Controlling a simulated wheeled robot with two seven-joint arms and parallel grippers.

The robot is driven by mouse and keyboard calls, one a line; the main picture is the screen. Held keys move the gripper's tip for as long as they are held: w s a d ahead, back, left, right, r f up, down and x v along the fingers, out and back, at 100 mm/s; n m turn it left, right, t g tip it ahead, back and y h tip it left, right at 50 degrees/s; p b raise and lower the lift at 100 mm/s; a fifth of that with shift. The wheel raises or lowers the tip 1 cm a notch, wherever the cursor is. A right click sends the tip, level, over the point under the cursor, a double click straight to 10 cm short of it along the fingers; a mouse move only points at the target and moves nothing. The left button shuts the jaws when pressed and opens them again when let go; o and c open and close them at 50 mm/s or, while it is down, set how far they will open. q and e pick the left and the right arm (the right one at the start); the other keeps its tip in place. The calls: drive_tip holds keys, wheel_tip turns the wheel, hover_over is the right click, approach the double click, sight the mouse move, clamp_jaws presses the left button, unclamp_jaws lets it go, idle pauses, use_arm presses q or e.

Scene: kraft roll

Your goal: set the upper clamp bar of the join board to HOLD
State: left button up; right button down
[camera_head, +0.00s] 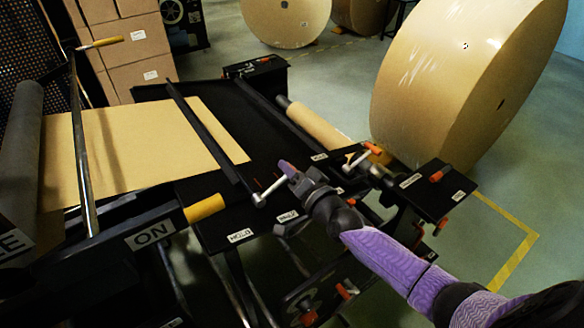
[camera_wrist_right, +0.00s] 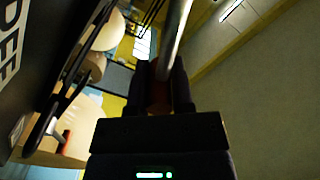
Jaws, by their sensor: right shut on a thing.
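The black join board (camera_head: 240,115) carries two dark clamp bars. The second clamp bar (camera_head: 285,125) lies farther right and has a pale lever with an orange grip (camera_head: 372,148). My right gripper (camera_head: 292,178) is at the end of the first lever. The right wrist view shows its jaws (camera_wrist_right: 160,95) shut on a reddish grip, with a metal rod (camera_wrist_right: 178,28) running away from it. A HOLD label (camera_head: 240,236) is near the pivot.
A brown sheet (camera_head: 135,145) lies left of the bars. A large kraft roll (camera_head: 430,75) stands at right. Brown cartons (camera_head: 130,50) are stacked at back left.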

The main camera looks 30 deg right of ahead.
drive_tip(key=a+r+n+p, duration=0.1)
drive_tip(key=p, duration=0.1)
drive_tip(key=r+n+p, duration=0.1)
drive_tip(key=n, duration=0.1)
drive_tip(key=a+r+n+p, duration=0.1)
drive_tip(key=r+n+p, duration=0.1)
drive_tip(key=shift+s+a+p, duration=0.15)
drive_tip(key=shift+a+p, duration=0.15)
drive_tip(key=shift+p, duration=0.05)
drive_tip(key=shift+a+r+n+p, duration=0.15)
drive_tip(key=shift+a+n+p, duration=0.2)
drive_tip(key=shift+n, duration=0.25)
drive_tip(key=a+n+p, duration=0.1)
drive_tip(key=a+r+n+p, duration=0.1)
drive_tip(key=n, duration=0.1)
drive_tip(key=shift+s+a, duration=0.1)
drive_tip(key=shift+s, duration=0.1)
drive_tip(key=shift+s+a+n+p, duration=0.2)
drive_tip(key=shift+a+n+p, duration=0.75)
drive_tip(key=shift+n, duration=0.85)
drive_tip(key=shift+a, duration=0.25)
drive_tip(key=c, duration=0.5)
unclamp_jaws()
drive_tip(key=s+d+p, duration=0.1)
drive_tip(key=s, duration=0.9)
drive_tip(key=shift+d, duration=0.15)
